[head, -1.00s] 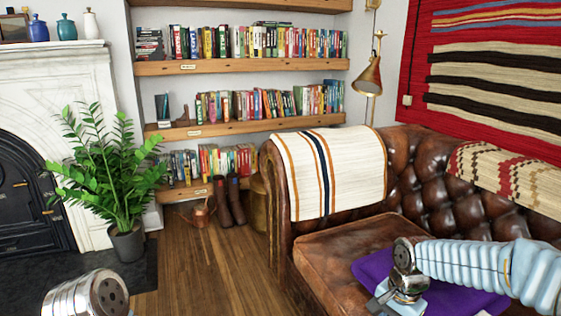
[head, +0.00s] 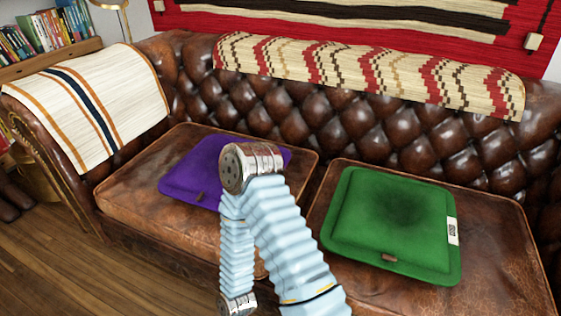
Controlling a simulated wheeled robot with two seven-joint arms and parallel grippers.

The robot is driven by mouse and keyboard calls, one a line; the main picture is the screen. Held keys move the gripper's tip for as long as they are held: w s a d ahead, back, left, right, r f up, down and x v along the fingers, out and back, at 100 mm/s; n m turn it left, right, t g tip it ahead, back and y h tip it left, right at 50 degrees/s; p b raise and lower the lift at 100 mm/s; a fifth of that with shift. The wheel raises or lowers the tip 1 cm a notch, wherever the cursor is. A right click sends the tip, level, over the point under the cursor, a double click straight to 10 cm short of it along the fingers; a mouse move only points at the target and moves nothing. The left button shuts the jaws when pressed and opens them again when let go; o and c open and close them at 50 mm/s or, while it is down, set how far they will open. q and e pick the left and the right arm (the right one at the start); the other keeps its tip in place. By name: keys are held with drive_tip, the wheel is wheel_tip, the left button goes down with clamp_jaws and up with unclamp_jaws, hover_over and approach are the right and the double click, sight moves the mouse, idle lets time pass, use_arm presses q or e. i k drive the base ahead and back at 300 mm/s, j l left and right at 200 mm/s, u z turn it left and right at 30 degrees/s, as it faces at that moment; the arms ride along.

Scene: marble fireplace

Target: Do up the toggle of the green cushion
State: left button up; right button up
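The green cushion (head: 350,220) lies flat on the right seat of the leather sofa. A small brown toggle (head: 389,257) sits near its front edge; it is too small to tell whether it is fastened. A white label (head: 453,231) shows on the cushion's right edge. One of my pale blue ribbed arms rises from the bottom middle, bends at a metal joint and runs down again, left of the green cushion. Neither gripper is in the picture.
A purple cushion (head: 185,175) with a small brown toggle lies on the left seat (head: 125,205), partly hidden by my arm. A striped cloth (head: 95,105) covers the left armrest and a patterned cloth (head: 370,75) the backrest. Wooden floor (head: 90,280) is clear at lower left.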

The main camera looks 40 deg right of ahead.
sight(388, 258)
drive_tip(key=z, duration=2.5)
